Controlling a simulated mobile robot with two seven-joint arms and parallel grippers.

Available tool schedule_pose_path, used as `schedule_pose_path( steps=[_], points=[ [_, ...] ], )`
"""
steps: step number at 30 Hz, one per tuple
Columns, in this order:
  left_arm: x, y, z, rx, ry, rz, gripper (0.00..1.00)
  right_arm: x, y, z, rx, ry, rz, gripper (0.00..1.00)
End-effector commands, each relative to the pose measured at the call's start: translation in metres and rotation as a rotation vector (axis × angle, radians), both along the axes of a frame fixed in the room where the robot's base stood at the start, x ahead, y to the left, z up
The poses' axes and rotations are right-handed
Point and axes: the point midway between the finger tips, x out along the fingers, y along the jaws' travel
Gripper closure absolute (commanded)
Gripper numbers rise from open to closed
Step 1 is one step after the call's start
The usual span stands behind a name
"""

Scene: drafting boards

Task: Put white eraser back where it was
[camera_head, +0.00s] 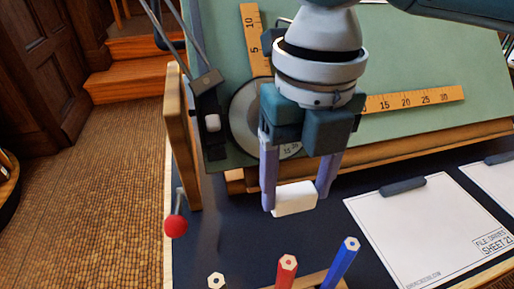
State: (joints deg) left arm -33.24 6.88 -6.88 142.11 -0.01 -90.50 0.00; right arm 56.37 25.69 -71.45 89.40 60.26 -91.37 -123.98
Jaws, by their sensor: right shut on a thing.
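The white eraser (294,199) is a small white block between the two purple fingers of my right gripper (295,193). The gripper is shut on it and points down, just in front of the wooden ledge of the green drafting board (400,70). The eraser appears over the dark desk top (235,225); whether it touches the top or hangs just above it, I cannot tell. My left gripper is not in view.
A red pencil (286,271) and a blue pencil (342,262) stand in front. A red-knobbed lever (175,224) is at the left edge. A clipped drawing sheet (420,232) lies right. Dark desk left of the eraser is clear.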

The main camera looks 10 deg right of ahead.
Motion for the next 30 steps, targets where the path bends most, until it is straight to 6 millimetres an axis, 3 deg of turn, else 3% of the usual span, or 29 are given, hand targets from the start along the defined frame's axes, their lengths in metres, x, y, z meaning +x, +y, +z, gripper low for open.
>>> schedule_pose_path(
  steps=[1, 3, 8, 15, 28, 29, 30],
  points=[
    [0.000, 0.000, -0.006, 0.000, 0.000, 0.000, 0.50, 0.000, 0.000, -0.016, -0.001, 0.003, -0.001, 0.83],
    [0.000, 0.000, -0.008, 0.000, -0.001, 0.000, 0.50, 0.000, 0.000, -0.028, 0.000, 0.002, -0.001, 0.83],
    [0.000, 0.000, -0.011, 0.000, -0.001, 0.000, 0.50, 0.000, 0.000, -0.041, 0.000, 0.000, -0.001, 0.83],
    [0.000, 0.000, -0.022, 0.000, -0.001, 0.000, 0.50, 0.000, 0.000, -0.078, 0.000, 0.001, -0.001, 0.83],
    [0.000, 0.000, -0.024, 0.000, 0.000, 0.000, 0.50, 0.000, 0.000, -0.086, 0.000, -0.001, 0.000, 0.83],
    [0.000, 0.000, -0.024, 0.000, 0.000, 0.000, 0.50, 0.000, 0.000, -0.086, 0.000, -0.001, 0.000, 0.30],
    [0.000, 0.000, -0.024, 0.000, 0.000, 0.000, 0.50, 0.000, 0.000, -0.085, 0.000, -0.002, 0.000, 0.26]
  ],
)
